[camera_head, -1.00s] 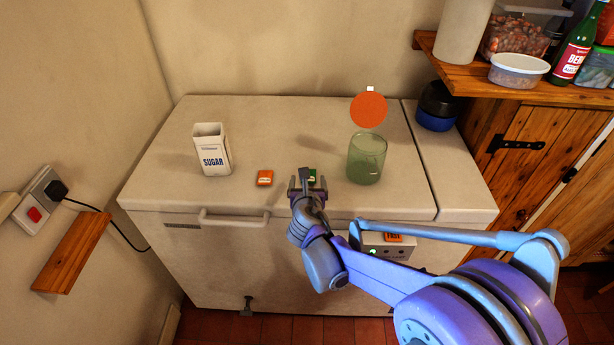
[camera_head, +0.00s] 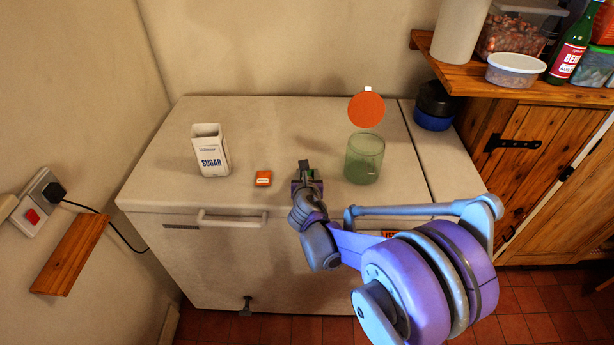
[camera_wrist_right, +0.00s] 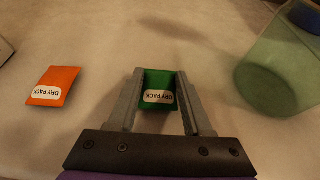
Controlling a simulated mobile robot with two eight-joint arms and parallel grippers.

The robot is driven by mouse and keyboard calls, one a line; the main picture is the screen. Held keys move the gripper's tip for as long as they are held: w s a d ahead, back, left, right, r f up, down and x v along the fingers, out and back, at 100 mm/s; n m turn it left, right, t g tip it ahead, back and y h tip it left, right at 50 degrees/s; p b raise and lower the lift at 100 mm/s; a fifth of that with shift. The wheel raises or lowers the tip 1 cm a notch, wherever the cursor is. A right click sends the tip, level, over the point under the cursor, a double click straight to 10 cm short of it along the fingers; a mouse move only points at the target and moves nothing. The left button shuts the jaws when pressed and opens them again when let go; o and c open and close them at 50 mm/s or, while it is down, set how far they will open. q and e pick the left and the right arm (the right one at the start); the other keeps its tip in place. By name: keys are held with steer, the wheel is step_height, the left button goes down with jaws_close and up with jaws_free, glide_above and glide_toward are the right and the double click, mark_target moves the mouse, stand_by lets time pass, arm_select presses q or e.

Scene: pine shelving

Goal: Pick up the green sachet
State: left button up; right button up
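The green sachet (camera_wrist_right: 160,92), with a white "DRY PACK" label, lies on the white freezer top (camera_head: 290,130). My right gripper (camera_wrist_right: 160,80) is open, with one finger on each side of the sachet in the right wrist view. I cannot tell whether the fingers touch it. My left gripper is not in view.
The freezer's middle back is clear.

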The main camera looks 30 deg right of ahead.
jaws_close()
